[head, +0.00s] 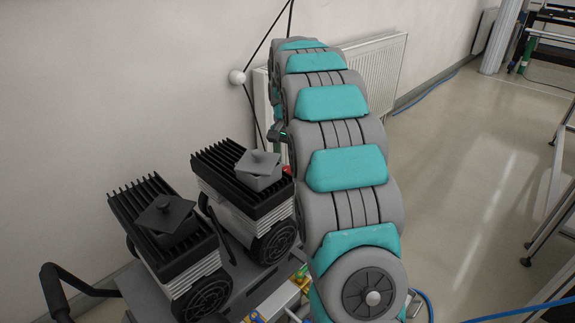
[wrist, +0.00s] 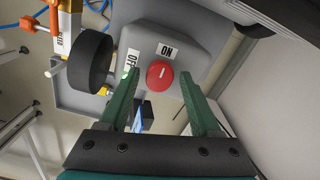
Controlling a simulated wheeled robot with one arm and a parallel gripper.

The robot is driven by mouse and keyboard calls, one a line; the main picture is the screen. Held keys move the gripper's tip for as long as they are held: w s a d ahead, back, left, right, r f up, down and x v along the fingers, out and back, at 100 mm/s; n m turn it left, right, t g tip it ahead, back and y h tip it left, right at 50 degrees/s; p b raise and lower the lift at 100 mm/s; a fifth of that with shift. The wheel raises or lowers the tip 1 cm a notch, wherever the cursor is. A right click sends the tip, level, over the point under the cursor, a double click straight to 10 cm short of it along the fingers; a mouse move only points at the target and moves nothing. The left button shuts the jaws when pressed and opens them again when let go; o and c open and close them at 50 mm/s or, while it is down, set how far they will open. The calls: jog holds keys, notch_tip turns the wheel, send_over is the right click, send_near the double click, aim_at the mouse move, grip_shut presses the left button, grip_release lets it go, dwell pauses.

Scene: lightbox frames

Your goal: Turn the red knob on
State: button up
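The red knob (wrist: 160,74) is round, with a short white line that runs roughly up and down in the wrist view. It sits on a grey housing (wrist: 190,32). An "ON" label (wrist: 166,50) is above the knob, and an "OFF" label (wrist: 132,60) is to its upper left. My gripper (wrist: 159,88) is open, with its two green fingers on either side of the knob in the picture. Gaps show on both sides; I cannot tell how far the tips are from the housing. In the head view my arm hides the gripper and most of the knob's area.
Two finned machines, the left (head: 188,278) and the right (head: 240,208), each carry a grey lidded box. A black cylinder (wrist: 88,58) is left of the knob in the wrist view. A radiator (head: 375,70) is on the wall.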

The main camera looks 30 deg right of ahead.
jog(key=shift+o, duration=0.8)
jog(key=shift+r, duration=0.1)
notch_tip(320, 180, up, 7)
jog(key=shift+w, duration=0.1)
jog(key=shift+r, duration=0.3)
